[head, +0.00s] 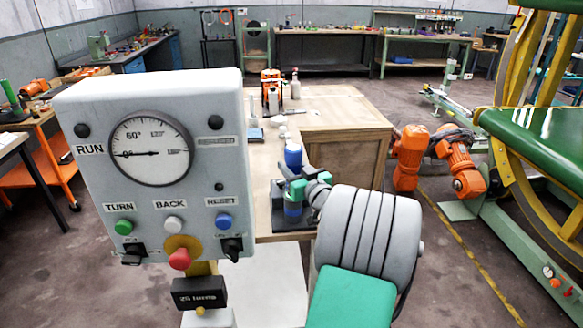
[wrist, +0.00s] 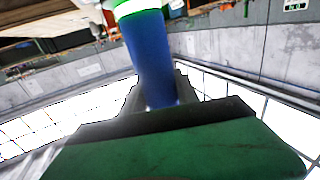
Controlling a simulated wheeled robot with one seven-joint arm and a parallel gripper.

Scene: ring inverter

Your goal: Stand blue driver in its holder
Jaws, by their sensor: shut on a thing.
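The blue driver (head: 293,157) is upright in my gripper (head: 297,188), with blue showing above and below the teal finger pads. In the wrist view, the blue driver (wrist: 153,62) rises between the fingers, with a green band near the picture's top. My gripper is shut on it. A dark stand (head: 278,196) with a flat base at the bench's near end looks like the holder. The driver overlaps this stand in the head view. Its lower tip is hidden, so I cannot tell whether it is in the holder or above it.
A grey control panel (head: 160,165) with a gauge and buttons stands close at the left. The wooden bench (head: 345,128) stretches away behind the stand, with several small items on it. Green and yellow machinery (head: 540,140) stands at the right. Open floor lies between.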

